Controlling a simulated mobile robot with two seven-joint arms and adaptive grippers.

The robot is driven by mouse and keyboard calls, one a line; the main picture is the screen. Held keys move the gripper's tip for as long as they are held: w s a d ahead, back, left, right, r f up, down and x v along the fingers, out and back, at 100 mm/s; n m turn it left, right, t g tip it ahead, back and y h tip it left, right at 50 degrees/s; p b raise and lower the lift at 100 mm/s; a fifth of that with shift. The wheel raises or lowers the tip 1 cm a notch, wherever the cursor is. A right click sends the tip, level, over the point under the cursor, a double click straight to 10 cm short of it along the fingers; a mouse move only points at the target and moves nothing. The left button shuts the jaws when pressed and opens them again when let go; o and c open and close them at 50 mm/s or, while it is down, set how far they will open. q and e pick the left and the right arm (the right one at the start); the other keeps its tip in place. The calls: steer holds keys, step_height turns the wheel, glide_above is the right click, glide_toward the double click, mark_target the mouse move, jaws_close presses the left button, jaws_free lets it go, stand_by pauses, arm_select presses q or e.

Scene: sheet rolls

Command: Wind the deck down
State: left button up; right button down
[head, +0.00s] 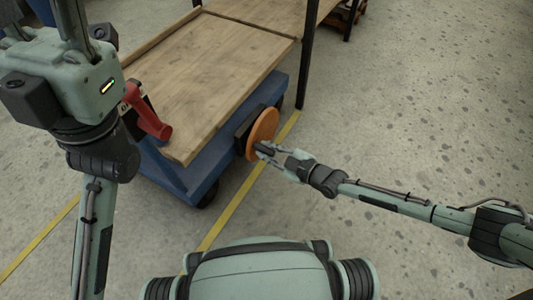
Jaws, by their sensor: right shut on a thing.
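The wooden deck (205,62) lies on a blue cart base (180,172) at the upper middle. An orange handwheel (264,128) sits on a dark mount at the cart's right side. My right gripper (266,151) is at the wheel's near lower rim, shut on part of the handwheel. The fingers hide the exact spot they hold. My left gripper (42,22) is close to the camera at the upper left, away from the wheel. Its fingertips are cut off by the frame edge, so its opening cannot be judged.
A red handle (150,112) stands at the deck's left front, partly behind my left arm. A dark rack post (306,55) rises just past the cart, with another wooden surface (262,14) behind the deck. Yellow floor lines run by the cart. Speckled floor at right is clear.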

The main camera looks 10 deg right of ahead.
steer(key=shift+w+d+r+m+g+b, duration=0.2)
steer(key=shift+w+r+m+g+b, duration=0.25)
steer(key=shift+r+m, duration=0.25)
steer(key=c, duration=1.4)
jaws_free()
steer(key=shift+s, duration=0.1)
steer(key=shift+s+d, duration=0.1)
steer(key=v, duration=1.1)
steer(key=shift+s+d+r, duration=0.1)
steer(key=shift+s+d, duration=0.05)
steer(key=shift+d, duration=0.2)
steer(key=shift+c, duration=0.4)
